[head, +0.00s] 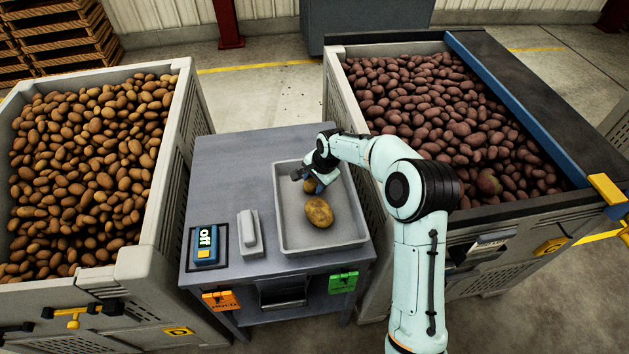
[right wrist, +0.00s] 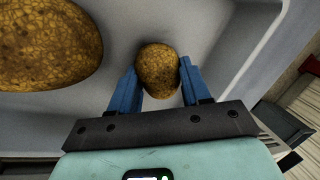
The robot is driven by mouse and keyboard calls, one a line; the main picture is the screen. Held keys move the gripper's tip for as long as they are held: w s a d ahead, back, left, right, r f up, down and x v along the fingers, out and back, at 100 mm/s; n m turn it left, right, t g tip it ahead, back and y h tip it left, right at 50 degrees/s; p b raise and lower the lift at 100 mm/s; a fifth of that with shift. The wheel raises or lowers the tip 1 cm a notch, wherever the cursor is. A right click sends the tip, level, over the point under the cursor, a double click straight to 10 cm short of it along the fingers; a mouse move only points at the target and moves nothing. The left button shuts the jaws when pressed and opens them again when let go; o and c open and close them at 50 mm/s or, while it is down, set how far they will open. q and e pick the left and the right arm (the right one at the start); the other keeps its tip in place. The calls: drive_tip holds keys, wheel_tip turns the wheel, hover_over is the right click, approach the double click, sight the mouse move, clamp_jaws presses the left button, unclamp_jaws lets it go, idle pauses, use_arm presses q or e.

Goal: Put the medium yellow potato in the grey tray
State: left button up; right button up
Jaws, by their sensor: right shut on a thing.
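The grey tray (head: 345,222) sits on the right part of the table. A large yellow-brown potato (head: 319,212) lies in it, and shows at the upper left of the right wrist view (right wrist: 45,42). My right gripper (head: 312,186) is inside the tray area, just behind the large potato. Its blue fingers are shut on a smaller yellow-brown potato (right wrist: 159,70), which the gripper partly covers in the head view. I cannot tell whether the held potato touches the tray floor. My left gripper is not in view.
A blue "off" box (head: 206,246) and a pale grey handled block (head: 250,233) stand left of the tray. A crate of brown potatoes (head: 180,150) stands left, one of red potatoes (head: 343,110) right. The table's back left (head: 230,165) is clear.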

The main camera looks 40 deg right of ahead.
drive_tip(key=shift+f, duration=0.15)
drive_tip(key=o, duration=1.1)
drive_tip(key=v, duration=1.2)
